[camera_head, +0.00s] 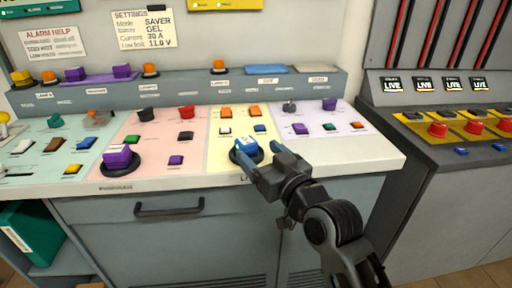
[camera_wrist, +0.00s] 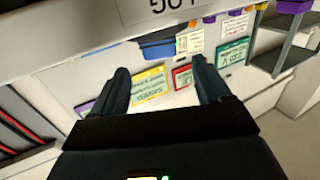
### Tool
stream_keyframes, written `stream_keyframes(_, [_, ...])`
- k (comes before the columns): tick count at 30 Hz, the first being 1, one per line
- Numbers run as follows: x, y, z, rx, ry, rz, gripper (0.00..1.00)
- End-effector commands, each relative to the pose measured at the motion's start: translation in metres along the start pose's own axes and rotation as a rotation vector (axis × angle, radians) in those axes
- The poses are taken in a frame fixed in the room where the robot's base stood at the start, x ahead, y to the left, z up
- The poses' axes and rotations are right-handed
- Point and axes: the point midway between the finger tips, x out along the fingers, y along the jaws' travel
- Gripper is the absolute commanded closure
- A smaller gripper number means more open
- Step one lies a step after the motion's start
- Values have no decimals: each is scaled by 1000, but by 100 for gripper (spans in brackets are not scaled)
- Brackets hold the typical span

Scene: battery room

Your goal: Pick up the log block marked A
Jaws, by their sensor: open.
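A purple block (camera_head: 118,157) sits on another black base to the left. Small coloured blocks stand across the counter and on the raised back ledge (camera_head: 180,93). A drawer handle (camera_head: 169,208) juts out below. A console with red buttons (camera_head: 438,129) stands at right.

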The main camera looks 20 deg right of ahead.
Motion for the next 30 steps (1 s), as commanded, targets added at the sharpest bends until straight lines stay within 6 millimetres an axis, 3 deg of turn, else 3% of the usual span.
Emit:
stream_keyframes(15, [61, 0, 0, -1, 0, 0, 23])
stream_keyframes(24, [66, 0, 1, 1, 0, 0, 23])
stream_keyframes(30, [66, 0, 1, 1, 0, 0, 42])
